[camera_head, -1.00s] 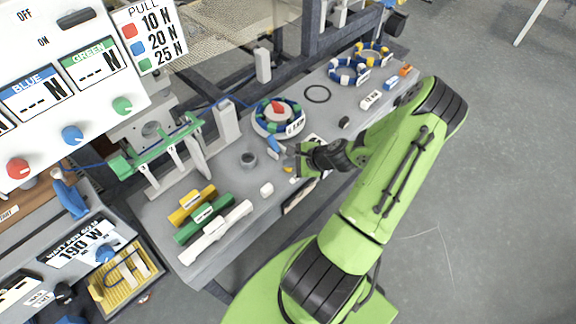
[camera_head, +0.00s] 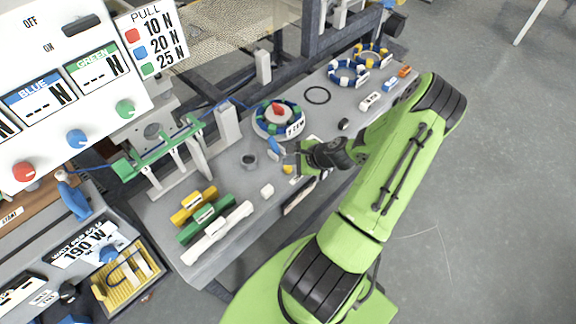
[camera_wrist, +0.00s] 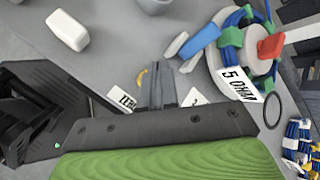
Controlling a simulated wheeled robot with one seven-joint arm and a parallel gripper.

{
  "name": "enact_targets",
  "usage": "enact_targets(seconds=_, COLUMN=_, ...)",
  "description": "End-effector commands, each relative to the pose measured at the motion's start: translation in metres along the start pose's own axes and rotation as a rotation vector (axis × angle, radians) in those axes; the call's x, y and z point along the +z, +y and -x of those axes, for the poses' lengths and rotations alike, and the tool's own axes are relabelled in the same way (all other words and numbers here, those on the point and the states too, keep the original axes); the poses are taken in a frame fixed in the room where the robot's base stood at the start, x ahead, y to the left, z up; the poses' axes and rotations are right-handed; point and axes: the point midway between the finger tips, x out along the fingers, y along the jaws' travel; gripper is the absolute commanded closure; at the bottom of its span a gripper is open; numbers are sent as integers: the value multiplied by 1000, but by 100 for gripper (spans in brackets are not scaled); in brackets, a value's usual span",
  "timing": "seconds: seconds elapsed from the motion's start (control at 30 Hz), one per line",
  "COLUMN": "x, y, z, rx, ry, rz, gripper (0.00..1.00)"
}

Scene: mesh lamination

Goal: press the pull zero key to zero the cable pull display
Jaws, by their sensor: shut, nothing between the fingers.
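My gripper (camera_head: 287,157) is shut and empty, low over the front edge of the grey bench (camera_head: 236,170). In the wrist view its fingertips (camera_wrist: 162,72) point at the bench top. A small yellow piece (camera_head: 288,169), possibly the pull zero key, lies just beside the fingers in the head view. It also shows in the wrist view (camera_wrist: 141,76) as a curved yellow edge, partly hidden by the fingers. A white label (camera_wrist: 123,102), apparently reading PULL, sits next to it. I cannot tell whether the fingers touch the yellow piece.
A round cable coil (camera_head: 278,119) with green and blue clips stands behind the gripper, with a blue-handled tool (camera_head: 275,146) close by. A grey cup (camera_head: 249,160) and white block (camera_head: 267,190) stand to the left. Yellow, green and white bars (camera_head: 217,232) lie further left.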

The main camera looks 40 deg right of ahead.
Motion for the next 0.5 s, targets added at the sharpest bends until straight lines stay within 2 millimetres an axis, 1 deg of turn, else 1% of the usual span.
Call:
enact_targets(seconds=0.13, x=3, y=-4, z=5, rx=0, ry=0, rz=0, gripper=100)
enact_targets(seconds=0.5, x=24, y=-24, z=32, rx=0, ry=0, rz=0, gripper=100)
